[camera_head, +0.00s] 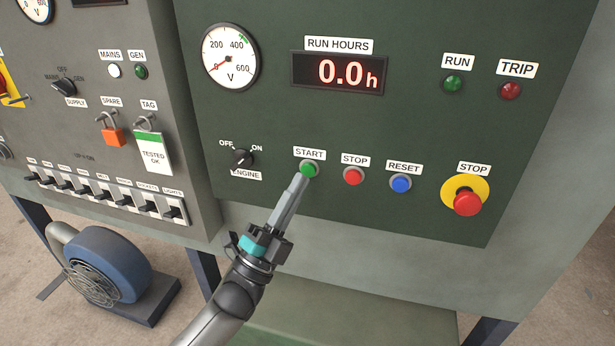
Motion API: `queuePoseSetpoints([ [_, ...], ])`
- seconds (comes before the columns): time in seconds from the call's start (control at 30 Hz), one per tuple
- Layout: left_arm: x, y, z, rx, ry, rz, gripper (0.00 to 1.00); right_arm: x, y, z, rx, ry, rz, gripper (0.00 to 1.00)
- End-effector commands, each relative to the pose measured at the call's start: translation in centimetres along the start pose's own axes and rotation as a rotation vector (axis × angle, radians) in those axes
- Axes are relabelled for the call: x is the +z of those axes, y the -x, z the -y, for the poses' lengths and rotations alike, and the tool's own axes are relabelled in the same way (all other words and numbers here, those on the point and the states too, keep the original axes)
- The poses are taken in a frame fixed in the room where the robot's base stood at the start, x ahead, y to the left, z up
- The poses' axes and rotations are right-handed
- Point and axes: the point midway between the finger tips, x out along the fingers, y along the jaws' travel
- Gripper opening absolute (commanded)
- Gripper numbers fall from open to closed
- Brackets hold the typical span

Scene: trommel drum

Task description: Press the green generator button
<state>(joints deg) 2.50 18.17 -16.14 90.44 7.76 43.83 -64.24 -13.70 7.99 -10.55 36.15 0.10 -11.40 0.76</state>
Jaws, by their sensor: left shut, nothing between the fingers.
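The green START button (309,169) sits on the dark green generator panel (420,130), under its START label. My left gripper (301,179) comes up from below, shut and empty, with its fingertips at the lower edge of the green button. I cannot tell whether the tips touch the button or stay just in front of it. The run hours display (338,73) reads 0.0 h. The green RUN lamp (453,83) looks dark. My right gripper is not in view.
A red STOP button (353,176), a blue RESET button (401,183) and a red emergency stop (467,202) lie to the right. The ENGINE switch (242,158) is to the left. A grey switch cabinet (200,215) and a blue blower (107,264) stand further left.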

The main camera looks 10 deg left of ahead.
Motion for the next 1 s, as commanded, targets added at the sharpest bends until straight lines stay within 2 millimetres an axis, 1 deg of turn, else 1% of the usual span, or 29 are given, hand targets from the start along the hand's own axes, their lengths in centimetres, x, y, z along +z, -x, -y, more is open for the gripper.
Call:
queuePoseSetpoints([
  [0.13,0.13,-0.22,-0.14,0.000,0.000,0.001,0.00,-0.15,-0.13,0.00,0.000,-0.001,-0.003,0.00],
  [0.5,0.11,-0.23,-0.10,0.000,0.001,0.001,0.00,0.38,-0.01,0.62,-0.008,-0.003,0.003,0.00],
  [1.0,0.10,-0.21,-0.10,0.000,0.001,0.001,0.00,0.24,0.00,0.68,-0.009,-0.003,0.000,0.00],
])
